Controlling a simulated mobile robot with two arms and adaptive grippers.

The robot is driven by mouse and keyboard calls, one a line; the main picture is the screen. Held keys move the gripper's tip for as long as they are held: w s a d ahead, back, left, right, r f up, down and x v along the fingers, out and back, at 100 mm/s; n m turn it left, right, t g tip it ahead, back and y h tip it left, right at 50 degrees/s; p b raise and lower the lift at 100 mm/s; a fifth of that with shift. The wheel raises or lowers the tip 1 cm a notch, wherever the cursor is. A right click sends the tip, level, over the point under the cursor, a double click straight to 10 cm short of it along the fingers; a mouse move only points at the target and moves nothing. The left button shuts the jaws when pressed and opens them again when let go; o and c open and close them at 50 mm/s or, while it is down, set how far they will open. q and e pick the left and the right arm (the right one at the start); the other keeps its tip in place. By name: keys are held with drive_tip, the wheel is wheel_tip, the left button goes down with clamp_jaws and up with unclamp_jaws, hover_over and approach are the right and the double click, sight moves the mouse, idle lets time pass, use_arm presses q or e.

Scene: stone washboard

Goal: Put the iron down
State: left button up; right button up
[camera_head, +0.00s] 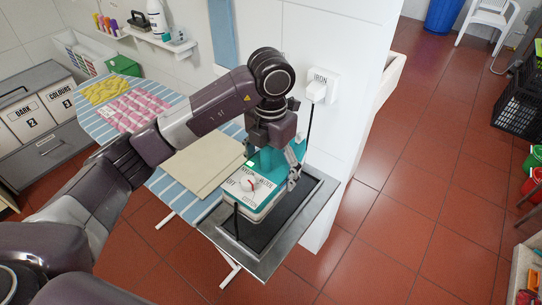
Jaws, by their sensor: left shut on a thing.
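The iron (254,199) is teal and white, with a red-and-white dial on its near face. It is over the dark rest plate (301,206) with a metal rim at the near right end of the ironing board (178,186). I cannot tell whether its base touches the plate. My left gripper (276,172) comes down from above and is shut on the iron; the hold itself is partly hidden by the gripper and the iron. My right gripper is not in view.
Folded cloths, beige (203,160), pink checked (131,109) and yellow (103,89), lie on the striped board. A wall socket marked IRON (319,84) has a dark cord hanging near the gripper. A white wall stands behind.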

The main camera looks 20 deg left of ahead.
use_arm(q)
wheel_tip(320, 180, down, 6)
drive_tip(key=shift+f+p, duration=0.1)
drive_tip(key=shift+p, duration=0.6)
drive_tip(key=shift+f, duration=0.5)
drive_tip(key=shift+f+p, duration=0.55)
drive_tip(key=shift+f, duration=1.65)
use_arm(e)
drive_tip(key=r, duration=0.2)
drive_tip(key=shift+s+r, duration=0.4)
use_arm(q)
drive_tip(key=o, duration=1.6)
drive_tip(key=shift+s+f, duration=0.1)
drive_tip(key=shift+f, duration=0.15)
drive_tip(key=o, duration=0.5)
drive_tip(key=shift+c, duration=0.2)
drive_tip(key=shift+r, duration=0.1)
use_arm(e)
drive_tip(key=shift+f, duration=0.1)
